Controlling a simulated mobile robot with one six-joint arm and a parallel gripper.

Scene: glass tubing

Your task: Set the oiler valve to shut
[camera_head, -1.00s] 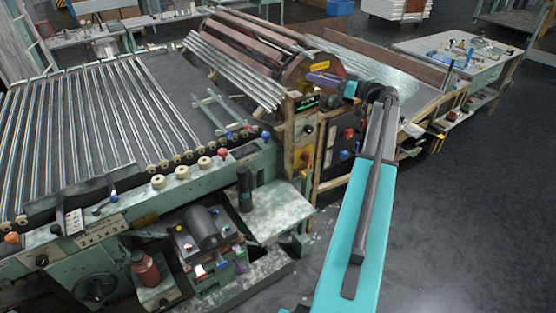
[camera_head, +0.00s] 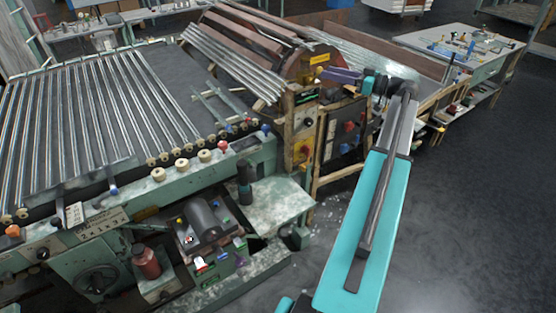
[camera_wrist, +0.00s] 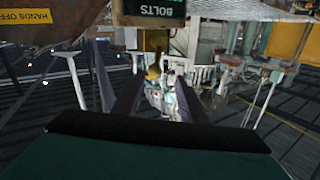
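I cannot say for certain which part is the oiler valve. In the wrist view a small brass-coloured knob (camera_wrist: 153,70) stands ahead, between the lines of my two fingers and below a black BOLTS sign (camera_wrist: 152,12). My gripper (camera_wrist: 157,82) has its dark purple fingers apart with nothing visibly held between them. In the head view my gripper (camera_head: 338,76) is by the upper end of the wooden-framed machine post, near its yellow label (camera_head: 320,58). The knob cannot be made out there, and the valve's setting cannot be read.
A roller bed (camera_head: 90,120) fills the left. A worktable (camera_head: 460,45) is at the back right. The dark floor (camera_head: 470,200) at right is clear.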

